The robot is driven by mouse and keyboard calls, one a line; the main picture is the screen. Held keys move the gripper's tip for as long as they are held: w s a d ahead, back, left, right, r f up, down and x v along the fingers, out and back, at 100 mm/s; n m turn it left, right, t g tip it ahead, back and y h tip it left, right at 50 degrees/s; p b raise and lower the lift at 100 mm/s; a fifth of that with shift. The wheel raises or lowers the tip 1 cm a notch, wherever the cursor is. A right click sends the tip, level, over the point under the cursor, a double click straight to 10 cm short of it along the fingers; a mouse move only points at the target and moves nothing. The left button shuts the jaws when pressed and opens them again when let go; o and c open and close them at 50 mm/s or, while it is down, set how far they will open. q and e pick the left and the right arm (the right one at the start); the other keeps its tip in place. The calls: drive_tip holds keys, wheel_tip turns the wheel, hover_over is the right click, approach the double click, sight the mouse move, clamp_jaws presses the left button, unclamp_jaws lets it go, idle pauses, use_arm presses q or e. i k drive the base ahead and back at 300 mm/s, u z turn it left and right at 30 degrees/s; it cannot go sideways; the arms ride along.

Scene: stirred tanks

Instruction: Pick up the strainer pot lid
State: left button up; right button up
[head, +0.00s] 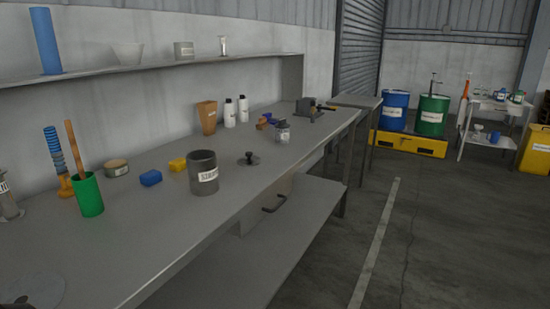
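A dark grey pot (203,178) with a white label stands upright on the workbench; its label is too small to read surely. A small dark round lid with a knob (249,160) lies flat on the bench just right of the pot, apart from it; it looks like the strainer pot lid. The pot's top shows no lid on it. Neither of my grippers is in view.
The long grey workbench (150,235) also holds a green cup (88,195), blue (151,178) and yellow (178,164) blocks, and a glass jar (283,133). A grey disc (35,289) lies at the near left. The bench front by the lid is clear.

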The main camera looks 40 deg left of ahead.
sight(249, 160)
drive_tip(key=i, duration=3.2)
drive_tip(key=u, duration=3.45)
